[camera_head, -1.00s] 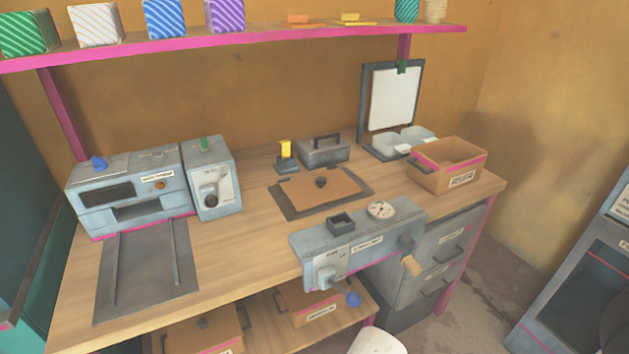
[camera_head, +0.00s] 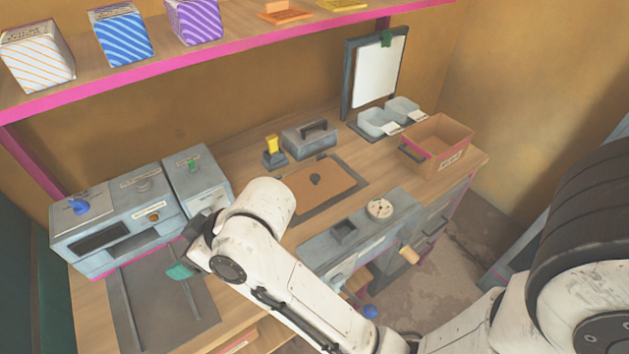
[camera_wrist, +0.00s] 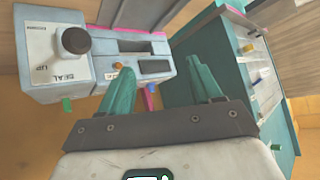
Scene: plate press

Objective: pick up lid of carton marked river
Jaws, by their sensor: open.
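In the head view the gripper (camera_head: 181,271) is over the bench's left part, in front of the grey machine and well left of the lid.
A grey machine (camera_head: 110,238) and a narrower box (camera_head: 197,180) stand left. A yellow-topped stamp (camera_head: 273,152) and a handled grey block (camera_head: 310,138) sit behind the lid. A grey unit with a dial (camera_head: 380,208) lines the front edge. A shelf (camera_head: 230,48) hangs above.

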